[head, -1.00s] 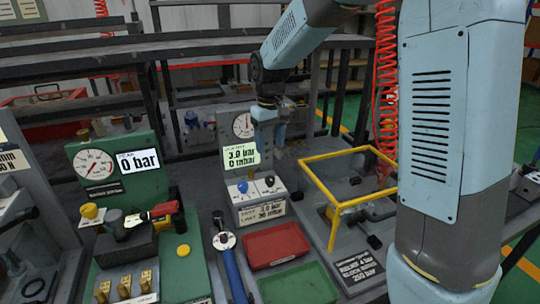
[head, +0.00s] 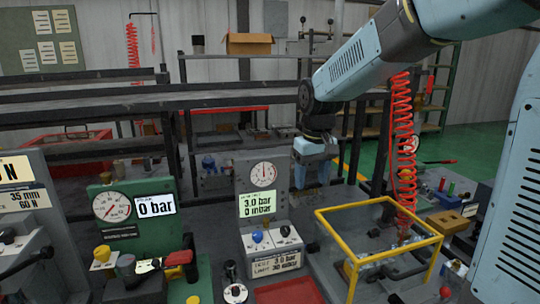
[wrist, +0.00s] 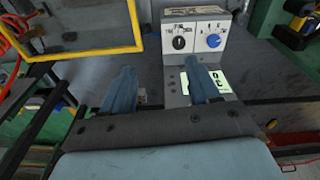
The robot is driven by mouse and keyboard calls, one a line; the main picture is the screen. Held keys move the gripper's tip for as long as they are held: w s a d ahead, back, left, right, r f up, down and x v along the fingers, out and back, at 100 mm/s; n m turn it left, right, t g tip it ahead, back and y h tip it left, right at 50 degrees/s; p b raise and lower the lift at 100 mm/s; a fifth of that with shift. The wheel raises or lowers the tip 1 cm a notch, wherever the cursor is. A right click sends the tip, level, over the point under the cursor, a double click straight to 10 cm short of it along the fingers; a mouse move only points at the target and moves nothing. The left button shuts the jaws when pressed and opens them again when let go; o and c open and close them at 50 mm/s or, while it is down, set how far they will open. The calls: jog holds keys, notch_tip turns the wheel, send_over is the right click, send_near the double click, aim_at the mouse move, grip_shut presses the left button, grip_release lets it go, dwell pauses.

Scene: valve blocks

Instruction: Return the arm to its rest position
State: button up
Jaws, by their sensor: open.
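My arm, light blue and dark grey, reaches in from the upper right in the head view. My gripper (head: 312,180) points down, just right of the grey test panel (head: 246,202) with its round gauge and its display reading 3.0 bar and 0 mbar. In the wrist view the two blue fingers of my gripper (wrist: 162,88) are spread apart with nothing between them. The panel's box with a black and a blue knob (wrist: 196,40) lies beyond the fingers. The right finger overlaps part of the panel in that view.
A yellow frame (head: 378,212) stands right of the panel, near a red coiled hose (head: 402,140). A green gauge panel (head: 125,205) reading 0 bar stands left. A red tray (head: 288,292) lies in front. Dark shelf rails (head: 120,104) run behind.

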jog(key=s+d+r+m+t, duration=0.2)
jog(key=s+d, duration=0.4)
jog(key=s, duration=0.4)
jog(key=s+d+r+m+t, duration=0.2)
jog(key=s+d, duration=0.4)
jog(key=s, duration=0.5)
jog(key=shift+d+r, duration=0.2)
dwell(1.6)
